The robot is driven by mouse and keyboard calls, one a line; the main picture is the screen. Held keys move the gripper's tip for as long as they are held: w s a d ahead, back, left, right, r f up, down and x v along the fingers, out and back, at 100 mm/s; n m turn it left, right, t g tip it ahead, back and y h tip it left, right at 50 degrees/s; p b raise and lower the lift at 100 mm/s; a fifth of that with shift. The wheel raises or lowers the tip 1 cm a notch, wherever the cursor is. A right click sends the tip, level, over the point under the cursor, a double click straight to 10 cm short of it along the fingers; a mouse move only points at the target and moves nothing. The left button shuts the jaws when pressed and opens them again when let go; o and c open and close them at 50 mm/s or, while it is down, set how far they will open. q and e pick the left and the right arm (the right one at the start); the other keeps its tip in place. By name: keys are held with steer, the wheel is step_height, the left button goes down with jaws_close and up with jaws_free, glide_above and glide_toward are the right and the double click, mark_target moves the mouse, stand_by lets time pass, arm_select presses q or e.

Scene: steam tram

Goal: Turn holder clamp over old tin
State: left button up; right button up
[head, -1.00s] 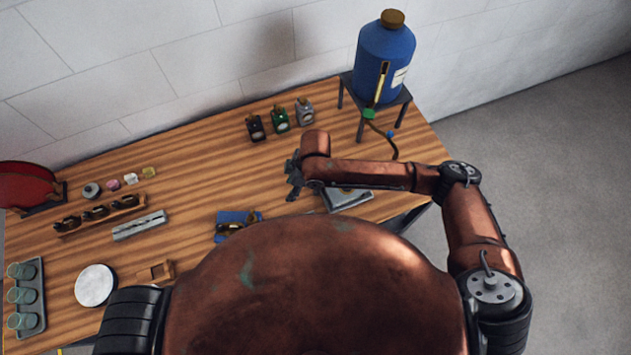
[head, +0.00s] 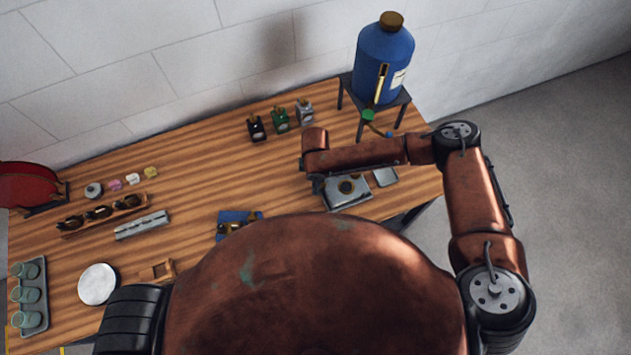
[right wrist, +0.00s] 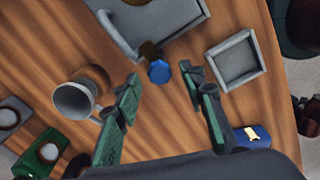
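A grey metal holder plate (head: 349,204) lies near the table's front right, with a round brass and dark piece (head: 347,187) on it, which may be the old tin. In the right wrist view a grey plate (right wrist: 180,14) shows at the top, cut off by the frame. A short dark piece with a blue knob (right wrist: 158,71) sticks out from its edge and looks like the clamp. My right gripper (right wrist: 162,76) is open, its fingertips on both sides of the blue knob with gaps visible. In the head view it is at the plate's left side (head: 318,186). My left gripper is not in view.
A square grey tray (right wrist: 236,60) and a grey cup-like piece with a handle (right wrist: 73,100) flank the fingers. Several small tins stand behind, including a green one (head: 280,119). A blue bottle (head: 384,60) stands on a dark stand. A blue mat (head: 229,217) lies left.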

steer(key=shift+f, duration=0.4)
steer(key=shift+c, duration=0.4)
jaws_close()
